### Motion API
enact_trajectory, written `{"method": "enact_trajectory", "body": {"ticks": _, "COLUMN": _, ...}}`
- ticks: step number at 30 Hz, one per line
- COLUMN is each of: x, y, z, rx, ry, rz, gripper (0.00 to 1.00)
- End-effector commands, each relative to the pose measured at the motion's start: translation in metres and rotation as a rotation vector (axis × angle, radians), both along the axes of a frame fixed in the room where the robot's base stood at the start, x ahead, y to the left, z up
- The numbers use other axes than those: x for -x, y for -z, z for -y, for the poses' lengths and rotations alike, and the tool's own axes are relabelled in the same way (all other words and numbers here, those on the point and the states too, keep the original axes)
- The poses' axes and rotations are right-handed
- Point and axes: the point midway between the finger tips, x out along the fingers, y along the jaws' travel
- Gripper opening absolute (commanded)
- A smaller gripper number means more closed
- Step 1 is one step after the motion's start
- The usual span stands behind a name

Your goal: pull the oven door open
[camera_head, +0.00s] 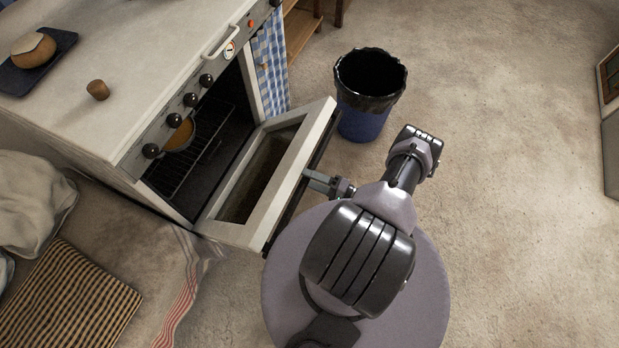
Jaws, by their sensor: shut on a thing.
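The oven door (290,172) is part-way open, swung down and out from the oven (205,150), with its white frame and dark glass showing. Inside the oven are a wire rack (197,158) and a round brown dish (180,135). My gripper (312,178) is at the outer face of the door, near its top edge, and is shut on the door's handle. The handle itself is mostly hidden by the door edge and my gripper.
A blue bin with a black liner (362,122) stands just beyond the door. A cloth (188,285) lies on the floor by the oven, near a checked cushion (70,300).

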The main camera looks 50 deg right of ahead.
Motion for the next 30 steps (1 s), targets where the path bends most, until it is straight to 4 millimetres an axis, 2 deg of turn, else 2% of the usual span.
{"method": "enact_trajectory", "body": {"ticks": 14, "x": 0.001, "y": 0.0, "z": -0.002, "rx": -0.001, "ry": -0.004, "rz": 0.0, "gripper": 0.51}}
{"method": "enact_trajectory", "body": {"ticks": 17, "x": 0.006, "y": -0.001, "z": 0.001, "rx": -0.001, "ry": -0.002, "rz": 0.001, "gripper": 0.51}}
{"method": "enact_trajectory", "body": {"ticks": 20, "x": 0.021, "y": -0.002, "z": 0.008, "rx": 0.001, "ry": 0.001, "rz": 0.001, "gripper": 0.51}}
{"method": "enact_trajectory", "body": {"ticks": 23, "x": 0.044, "y": -0.002, "z": 0.017, "rx": 0.002, "ry": 0.005, "rz": 0.002, "gripper": 0.51}}
{"method": "enact_trajectory", "body": {"ticks": 30, "x": 0.116, "y": 0.0, "z": 0.043, "rx": 0.002, "ry": 0.004, "rz": 0.0, "gripper": 0.51}}
